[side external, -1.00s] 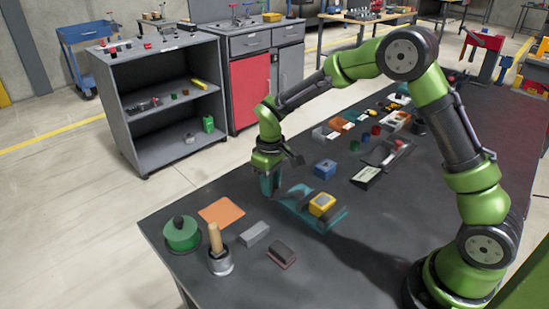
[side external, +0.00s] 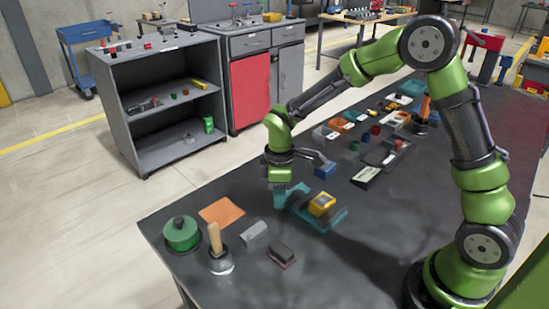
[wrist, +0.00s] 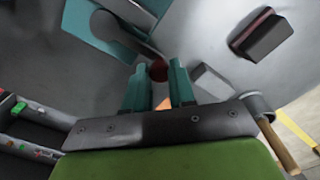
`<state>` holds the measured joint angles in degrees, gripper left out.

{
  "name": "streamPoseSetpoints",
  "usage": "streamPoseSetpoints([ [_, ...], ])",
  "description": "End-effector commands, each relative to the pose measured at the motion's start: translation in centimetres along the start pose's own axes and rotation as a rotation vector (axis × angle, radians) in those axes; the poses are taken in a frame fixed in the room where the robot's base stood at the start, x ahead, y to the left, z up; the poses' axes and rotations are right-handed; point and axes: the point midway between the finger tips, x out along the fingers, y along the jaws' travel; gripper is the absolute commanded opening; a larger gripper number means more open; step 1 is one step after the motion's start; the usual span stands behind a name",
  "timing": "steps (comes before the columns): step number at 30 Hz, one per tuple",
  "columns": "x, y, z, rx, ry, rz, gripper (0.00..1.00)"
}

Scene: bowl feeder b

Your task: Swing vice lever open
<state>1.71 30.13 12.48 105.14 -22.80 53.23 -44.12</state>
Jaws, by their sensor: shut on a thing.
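The teal vice (side external: 333,220) lies on the dark table with a yellow block (side external: 321,204) on it in the side view. In the wrist view part of the teal vice (wrist: 85,25) is at the top left, with a grey lever (wrist: 130,38) running from a round grey hub to a dark red knob (wrist: 158,70). My gripper (side external: 278,198) is low at the vice's left end in the side view. In the wrist view the teal fingertips of my gripper (wrist: 157,74) are on either side of the knob, shut on the lever's knob end. The exact contact is hard to see.
A green round pot (side external: 181,235), an orange sheet (side external: 221,212), a grey cup with a wooden handle (side external: 220,263), a grey block (side external: 254,231) and a dark block (side external: 281,254) stand near the table's front left. Several small parts and trays lie behind the vice.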

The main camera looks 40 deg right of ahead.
Motion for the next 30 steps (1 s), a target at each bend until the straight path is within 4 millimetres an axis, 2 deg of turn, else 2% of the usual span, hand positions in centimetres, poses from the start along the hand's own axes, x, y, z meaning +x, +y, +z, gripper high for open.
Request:
streamPoseSetpoints([
  [13,-0.18,-0.15,0.06,-0.01,0.0,-0.001,0.0],
  [14,-0.17,-0.15,0.06,-0.01,0.0,-0.001,0.26],
  [19,-0.12,-0.12,0.06,-0.01,0.0,-0.001,0.51],
  [30,-0.62,-0.02,0.01,-0.01,0.002,0.002,0.51],
])
